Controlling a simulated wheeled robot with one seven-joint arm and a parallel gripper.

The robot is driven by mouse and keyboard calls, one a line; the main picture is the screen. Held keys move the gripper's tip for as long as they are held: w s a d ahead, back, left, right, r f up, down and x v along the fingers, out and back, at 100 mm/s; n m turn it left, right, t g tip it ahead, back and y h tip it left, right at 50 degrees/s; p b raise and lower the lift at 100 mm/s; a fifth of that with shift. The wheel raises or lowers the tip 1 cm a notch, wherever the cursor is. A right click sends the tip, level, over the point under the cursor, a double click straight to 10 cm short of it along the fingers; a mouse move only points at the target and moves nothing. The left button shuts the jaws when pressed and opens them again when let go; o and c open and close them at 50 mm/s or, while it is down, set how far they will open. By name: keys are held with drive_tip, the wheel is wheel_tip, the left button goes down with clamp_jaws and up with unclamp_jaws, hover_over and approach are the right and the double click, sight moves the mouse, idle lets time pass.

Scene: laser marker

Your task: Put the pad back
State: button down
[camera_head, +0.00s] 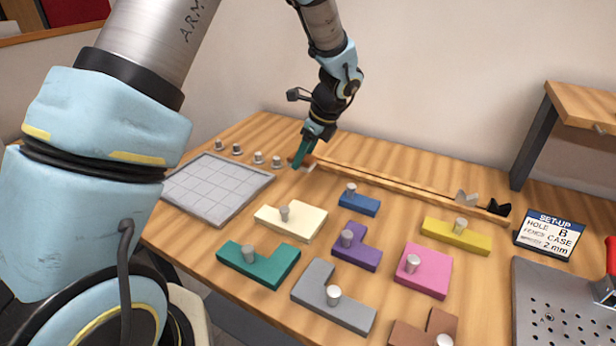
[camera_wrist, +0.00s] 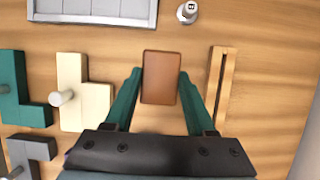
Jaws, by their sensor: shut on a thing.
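My gripper (camera_head: 302,155) is low over the far part of the table, by the left end of the wooden rail. In the wrist view, its two teal fingers (camera_wrist: 160,76) are on either side of a brown rectangular pad (camera_wrist: 160,90) and are shut on it. The pad's near end reaches toward the gripper body. In the head view the fingers mostly hide the pad. I cannot tell whether it touches the table.
The wooden rail (camera_head: 400,185) runs right from my gripper. A grey gridded tray (camera_head: 217,189) and several small metal knobs (camera_head: 258,157) are to the left. Several coloured knobbed blocks, including a cream one (camera_head: 300,222), lie in front. A set-up sign (camera_head: 549,235) stands at right.

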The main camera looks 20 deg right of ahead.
sight(304, 186)
drive_tip(key=shift+f+p, duration=0.6)
drive_tip(key=shift+f, duration=2.3)
drive_tip(key=shift+f, duration=0.1)
drive_tip(key=shift+c, duration=1.2)
unclamp_jaws()
